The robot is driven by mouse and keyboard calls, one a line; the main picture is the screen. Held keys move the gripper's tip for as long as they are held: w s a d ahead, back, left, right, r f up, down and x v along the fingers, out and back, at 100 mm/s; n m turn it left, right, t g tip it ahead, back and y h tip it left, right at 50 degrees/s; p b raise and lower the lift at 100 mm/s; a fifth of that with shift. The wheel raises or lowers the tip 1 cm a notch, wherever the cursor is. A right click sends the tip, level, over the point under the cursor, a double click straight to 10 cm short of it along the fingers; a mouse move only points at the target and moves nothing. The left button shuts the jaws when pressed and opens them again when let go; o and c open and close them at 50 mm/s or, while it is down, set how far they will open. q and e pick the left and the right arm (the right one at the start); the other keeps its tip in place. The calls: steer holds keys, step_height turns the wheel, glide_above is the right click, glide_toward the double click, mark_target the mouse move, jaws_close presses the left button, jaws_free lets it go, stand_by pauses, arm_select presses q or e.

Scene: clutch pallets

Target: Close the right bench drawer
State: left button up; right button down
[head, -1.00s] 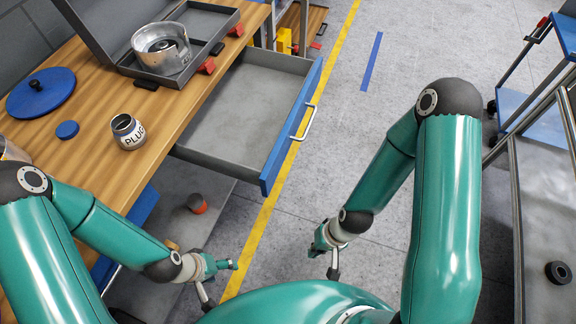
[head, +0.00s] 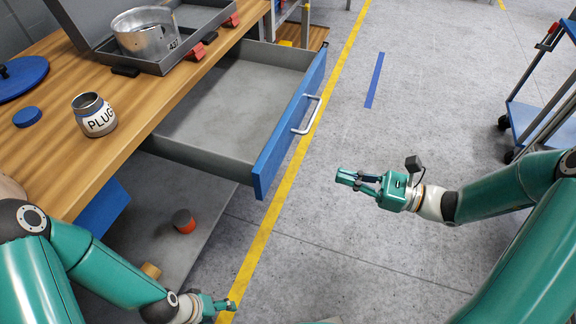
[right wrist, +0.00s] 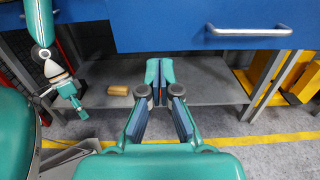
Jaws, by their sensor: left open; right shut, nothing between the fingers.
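The right bench drawer (head: 288,135) stands pulled far out from the wooden bench. Its front is blue with a silver handle (head: 308,115), and its grey inside looks empty. My right gripper (head: 347,178) is shut and empty, to the right of the drawer front and apart from it, above the floor. In the right wrist view the blue drawer front (right wrist: 165,28) spans the top, with its handle (right wrist: 250,31) at the upper right, and my right gripper (right wrist: 160,72) points toward the bench below it. My left gripper (head: 222,304) is open and empty, low near the yellow line.
On the bench (head: 60,165) stand a jar marked PLUG (head: 94,115), a blue disc (head: 27,116) and an open grey case with a metal pot (head: 146,35). An orange-and-dark object (head: 184,221) lies on the lower shelf. A blue cart (head: 540,120) stands at right. The floor between is clear.

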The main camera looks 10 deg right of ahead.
mark_target(277, 158)
steer(key=x, duration=1.2)
steer(key=shift+s, duration=0.1)
steer(key=shift+w+a, duration=0.45)
steer(key=shift+a, duration=0.1)
